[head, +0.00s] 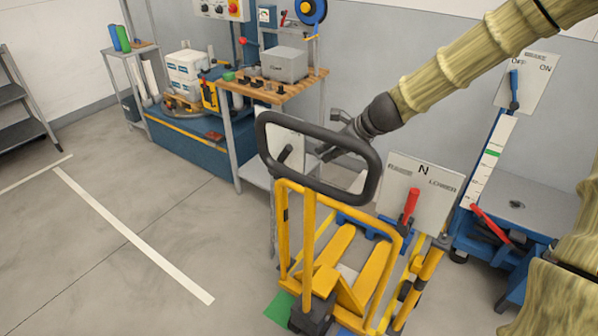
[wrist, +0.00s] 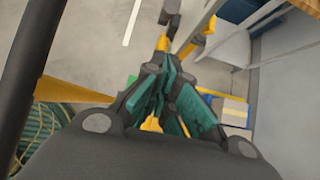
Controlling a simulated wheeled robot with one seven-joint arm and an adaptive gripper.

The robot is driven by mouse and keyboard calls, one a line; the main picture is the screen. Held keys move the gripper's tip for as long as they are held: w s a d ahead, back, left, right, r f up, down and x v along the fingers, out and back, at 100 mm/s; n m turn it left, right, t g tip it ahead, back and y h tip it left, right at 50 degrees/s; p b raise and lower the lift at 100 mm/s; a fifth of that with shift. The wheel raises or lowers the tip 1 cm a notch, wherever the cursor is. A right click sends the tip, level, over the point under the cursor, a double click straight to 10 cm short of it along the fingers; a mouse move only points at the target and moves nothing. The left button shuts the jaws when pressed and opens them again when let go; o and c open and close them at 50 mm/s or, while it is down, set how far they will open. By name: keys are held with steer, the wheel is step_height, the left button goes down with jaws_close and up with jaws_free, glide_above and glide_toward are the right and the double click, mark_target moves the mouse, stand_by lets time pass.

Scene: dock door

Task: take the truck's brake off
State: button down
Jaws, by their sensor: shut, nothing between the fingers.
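The yellow pallet truck (head: 340,275) stands at the lower middle of the head view, its dark loop handle (head: 262,140) on top. A short black lever (head: 285,155) shows on a pale plate (head: 290,128) behind the loop's left part. A red lever (head: 411,205) stands before a plate marked N (head: 425,180) on the right.
A wooden-topped bench (head: 275,88) with a grey box stands behind the truck. A blue lift table (head: 515,205) with a red pedal lever and an OFF/ON switch plate (head: 527,82) stand at right. Open floor (head: 150,210) with white lines lies at left.

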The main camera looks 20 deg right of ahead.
mark_target(281, 159)
steer(key=shift+s+a+f+m+t+b, duration=0.2)
steer(key=shift+s+a+f+m+b, duration=0.2)
steer(key=shift+s+m+b, duration=0.45)
steer(key=shift+s+a+f+m+t+b, duration=0.25)
steer(key=shift+s+f+m+b, duration=0.15)
steer(key=shift+b, duration=0.8)
steer(key=shift+r, duration=0.1)
steer(key=w+a+f, duration=0.1)
steer(key=w, duration=0.2)
steer(key=w+a+f+b, duration=0.1)
steer(key=w+a+f, duration=0.1)
steer(key=w, duration=0.1)
steer(key=w+a+f, duration=0.1)
steer(key=w+f, duration=0.1)
steer(key=w, duration=0.1)
steer(key=shift+w+a+f, duration=0.15)
steer(key=shift+a+f, duration=0.05)
steer(key=shift+a, duration=0.15)
steer(key=shift+r+p, duration=0.4)
steer(key=shift+p, duration=0.3)
